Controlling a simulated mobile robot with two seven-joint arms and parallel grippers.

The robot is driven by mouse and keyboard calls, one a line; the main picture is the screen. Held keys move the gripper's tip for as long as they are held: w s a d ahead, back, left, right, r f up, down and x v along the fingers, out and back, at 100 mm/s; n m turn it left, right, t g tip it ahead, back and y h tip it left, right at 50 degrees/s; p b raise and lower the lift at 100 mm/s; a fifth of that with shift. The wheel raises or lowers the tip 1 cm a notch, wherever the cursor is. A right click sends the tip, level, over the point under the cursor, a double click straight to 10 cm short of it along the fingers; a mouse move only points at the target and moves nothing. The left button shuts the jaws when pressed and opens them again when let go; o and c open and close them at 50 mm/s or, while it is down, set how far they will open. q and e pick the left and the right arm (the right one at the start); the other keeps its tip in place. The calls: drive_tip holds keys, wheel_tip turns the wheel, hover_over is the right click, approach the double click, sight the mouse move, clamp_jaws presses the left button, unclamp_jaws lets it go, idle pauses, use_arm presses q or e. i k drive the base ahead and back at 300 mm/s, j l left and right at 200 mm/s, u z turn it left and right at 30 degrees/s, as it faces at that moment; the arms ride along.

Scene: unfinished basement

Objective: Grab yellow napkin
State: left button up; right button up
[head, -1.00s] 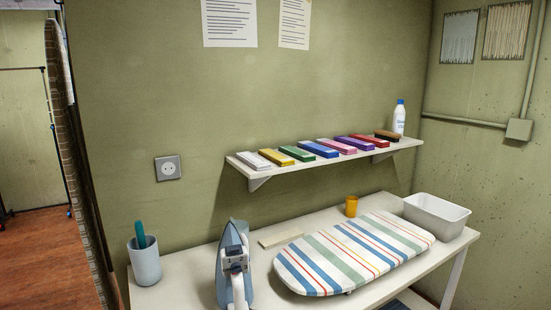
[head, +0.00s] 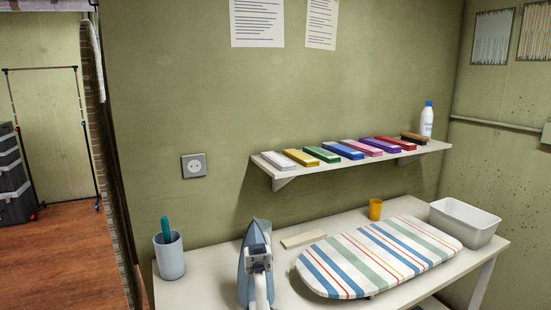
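A folded yellow napkin (head: 301,157) lies on the wall shelf (head: 425,150), second from the left in a row of folded, coloured pieces. A white one (head: 279,160) lies to its left and a green one (head: 322,154) to its right. Nothing covers the yellow napkin. Neither of my grippers shows in the head view.
Below the shelf is a white table (head: 205,285). On it stand a grey cup (head: 169,259), an iron (head: 255,265), a striped ironing board (head: 380,255), an orange cup (head: 375,209) and a white bin (head: 466,222). A white bottle (head: 426,121) and a brush (head: 413,137) are at the shelf's right end.

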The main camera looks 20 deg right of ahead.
sight(308, 161)
drive_tip(key=l+u, duration=0.2)
drive_tip(key=u, duration=0.15)
drive_tip(key=l+u, duration=0.2)
drive_tip(key=u, duration=0.15)
drive_tip(key=l+u, duration=0.3)
drive_tip(key=k+l+u, duration=0.1)
drive_tip(key=l+u, duration=0.15)
drive_tip(key=l, duration=0.15)
drive_tip(key=k+l+u, duration=0.25)
drive_tip(key=l, duration=0.15)
drive_tip(key=k+l, duration=0.1)
drive_tip(key=l, duration=0.2)
drive_tip(key=l+u, duration=0.1)
drive_tip(key=l, duration=0.15)
drive_tip(key=k+l, duration=0.15)
drive_tip(key=l, duration=0.15)
